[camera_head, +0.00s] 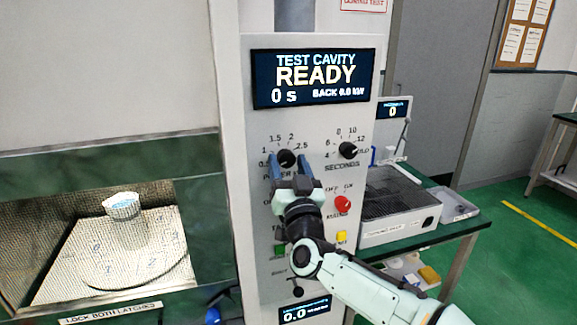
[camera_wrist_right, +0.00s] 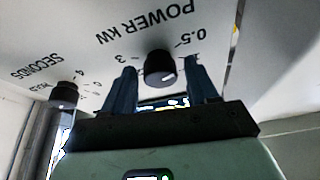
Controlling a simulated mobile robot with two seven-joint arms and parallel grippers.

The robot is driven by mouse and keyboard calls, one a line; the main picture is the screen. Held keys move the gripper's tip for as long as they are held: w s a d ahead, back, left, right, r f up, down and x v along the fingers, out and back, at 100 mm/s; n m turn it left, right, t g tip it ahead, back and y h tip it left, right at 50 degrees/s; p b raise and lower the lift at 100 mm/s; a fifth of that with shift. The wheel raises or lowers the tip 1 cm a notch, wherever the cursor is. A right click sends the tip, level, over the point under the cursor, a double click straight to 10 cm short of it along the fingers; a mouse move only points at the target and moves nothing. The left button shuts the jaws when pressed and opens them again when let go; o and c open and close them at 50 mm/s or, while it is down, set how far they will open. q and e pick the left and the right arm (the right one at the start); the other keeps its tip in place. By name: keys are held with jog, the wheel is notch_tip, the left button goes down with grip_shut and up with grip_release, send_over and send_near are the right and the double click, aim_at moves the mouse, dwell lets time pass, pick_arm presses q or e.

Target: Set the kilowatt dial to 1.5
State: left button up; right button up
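The kilowatt dial is a black knob (camera_head: 286,158) on the panel's upper left, with numbers such as 1.5, 2 and 2.5 around it. In the right wrist view the dial (camera_wrist_right: 160,68) sits under the upside-down POWER KW label, with a short white mark on its face; I cannot read which number it points to. My right gripper (camera_head: 287,163) is open, its blue fingers on either side of the dial. In the wrist view gaps show between the dial and both fingers. My left gripper is not clearly in view.
A black SECONDS knob (camera_head: 348,150) is to the right. Below are a red knob (camera_head: 343,203), a yellow button (camera_head: 341,237) and a green button (camera_head: 280,250). The display (camera_head: 314,78) reads READY, 0 s. A cup (camera_head: 122,206) stands inside the cavity at left.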

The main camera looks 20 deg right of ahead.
jog(key=c, duration=0.8)
jog(key=shift+o, duration=0.2)
jog(key=shift+m, duration=0.4)
jog(key=m+h, duration=0.1)
jog(key=m, duration=0.1)
jog(key=m+h, duration=0.1)
jog(key=m, duration=0.2)
jog(key=shift+a+r+g+h, duration=0.1)
jog(key=shift+a+g+h, duration=0.05)
jog(key=shift+g+h, duration=0.15)
jog(key=m+g+h+p, duration=0.1)
jog(key=m, duration=0.2)
jog(key=m+h, duration=0.1)
jog(key=m, duration=0.2)
jog(key=shift+a+r+g+p, duration=0.15)
jog(key=shift+r+g+p, duration=0.05)
jog(key=shift+g+p, duration=0.2)
jog(key=shift+m+g+h+p, duration=0.35)
jog(key=shift+m+g+h, duration=0.05)
jog(key=shift+m, duration=0.7)
jog(key=m+g+p, duration=0.1)
jog(key=m, duration=0.2)
jog(key=shift+r, duration=0.2)
jog(key=shift+m+g+p, duration=0.9)
jog(key=shift+m+p, duration=0.3)
jog(key=shift+m, duration=0.9)
